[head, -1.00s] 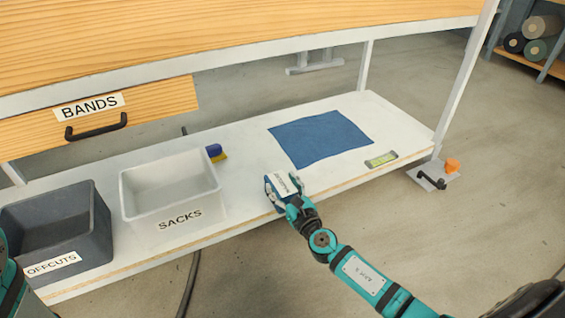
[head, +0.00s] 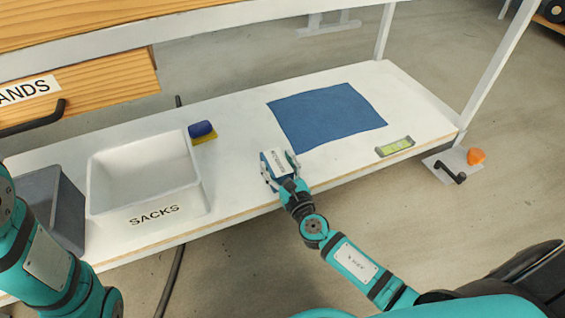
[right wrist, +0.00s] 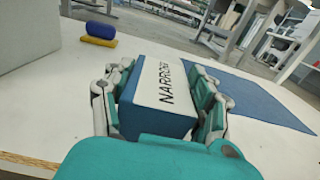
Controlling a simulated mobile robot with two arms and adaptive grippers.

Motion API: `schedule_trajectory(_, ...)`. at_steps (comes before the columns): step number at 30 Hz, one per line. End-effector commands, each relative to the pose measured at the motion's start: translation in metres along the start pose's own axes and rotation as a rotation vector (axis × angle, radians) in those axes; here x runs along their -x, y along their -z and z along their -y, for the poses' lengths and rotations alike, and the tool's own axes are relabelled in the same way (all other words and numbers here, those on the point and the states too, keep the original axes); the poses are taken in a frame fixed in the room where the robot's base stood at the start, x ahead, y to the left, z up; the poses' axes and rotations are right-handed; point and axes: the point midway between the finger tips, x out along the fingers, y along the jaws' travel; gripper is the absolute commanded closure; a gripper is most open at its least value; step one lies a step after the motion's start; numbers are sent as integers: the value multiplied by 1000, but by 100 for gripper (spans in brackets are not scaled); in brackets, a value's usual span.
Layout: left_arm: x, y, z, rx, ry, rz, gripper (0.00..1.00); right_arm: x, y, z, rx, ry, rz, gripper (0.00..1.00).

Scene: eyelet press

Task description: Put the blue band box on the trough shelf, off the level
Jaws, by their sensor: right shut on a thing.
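The blue band box (head: 275,163) has a white label on top and sits near the front edge of the white trough shelf (head: 238,150). In the right wrist view the box (right wrist: 160,95) shows a label starting "NARRO". My right gripper (head: 279,166) is shut on it, a finger on each side. The box is at or just above the shelf; I cannot tell whether it touches. The level (head: 395,147), with a yellow-green window, lies on the shelf to the right, well apart from the box. My left arm shows at the left, but its gripper is out of view.
A blue cloth (head: 325,116) lies flat behind and right of the box. A white SACKS bin (head: 150,215) and a grey bin (head: 68,205) stand left. A blue and yellow item (head: 203,131) lies by the SACKS bin. Shelf between cloth and level is bare.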

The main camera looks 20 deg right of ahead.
Motion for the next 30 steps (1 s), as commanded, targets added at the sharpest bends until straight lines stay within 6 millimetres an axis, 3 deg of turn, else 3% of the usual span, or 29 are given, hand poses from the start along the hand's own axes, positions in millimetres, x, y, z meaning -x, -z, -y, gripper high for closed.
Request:
schedule_trajectory(8, 2, 1, -1, -1, -1, -1, 60, 0, 3, 0, 0, 0, -1, 80)
schedule_trajectory(9, 2, 1, -1, -1, -1, -1, 60, 0, 3, 0, 0, 0, -2, 42)
schedule_trajectory(15, 1, 0, 0, 0, -1, -1, 60, 0, 2, 0, 0, 0, -2, 18)
schedule_trajectory(30, 0, -4, 0, 0, -2, 8, 60, -2, 0, 4, 0, -1, -2, 18)
